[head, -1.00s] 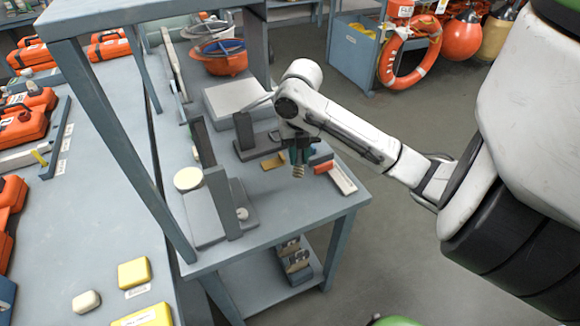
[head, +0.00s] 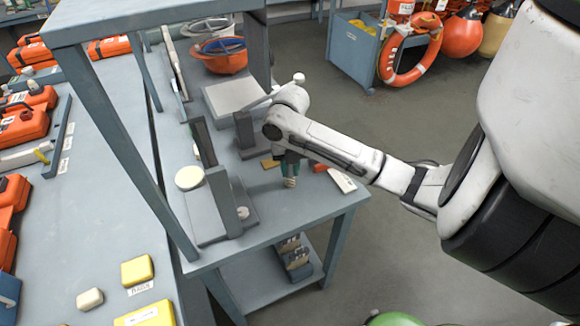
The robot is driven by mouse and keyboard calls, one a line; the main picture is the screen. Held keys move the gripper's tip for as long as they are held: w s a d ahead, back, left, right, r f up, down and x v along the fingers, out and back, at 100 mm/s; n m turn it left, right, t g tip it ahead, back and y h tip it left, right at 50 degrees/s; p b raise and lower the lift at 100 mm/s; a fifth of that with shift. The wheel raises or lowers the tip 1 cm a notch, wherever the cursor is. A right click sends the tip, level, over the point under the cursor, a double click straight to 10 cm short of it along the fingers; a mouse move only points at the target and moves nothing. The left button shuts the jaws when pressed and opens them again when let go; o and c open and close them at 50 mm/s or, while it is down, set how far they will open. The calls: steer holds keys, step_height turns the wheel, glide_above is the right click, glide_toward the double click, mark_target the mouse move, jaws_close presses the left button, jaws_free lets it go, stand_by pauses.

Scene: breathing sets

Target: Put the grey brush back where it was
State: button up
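My gripper (head: 290,182) hangs down over the right part of the grey workbench (head: 290,220), below the white wrist. It shows as a dark and teal body with pale ribbed tips close to the bench top. The tips look close together, but they are too small to tell whether they are shut or hold something. I cannot make out the grey brush for certain; it may be hidden by the gripper or too small to tell. A white narrow tray (head: 343,181) lies right of the gripper, near the bench's right edge.
A small orange-yellow block (head: 270,164) and a red block (head: 320,168) lie near the gripper. A grey upright stand (head: 222,200) with a pale disc (head: 189,178) stands left. An orange bowl (head: 226,62) sits behind. Bare bench top lies in front of the gripper.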

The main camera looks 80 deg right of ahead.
steer(key=o, duration=0.4)
steer(key=shift+o, duration=0.2)
step_height(320, 180, up, 12)
steer(key=shift+r, duration=0.15)
stand_by(0.3)
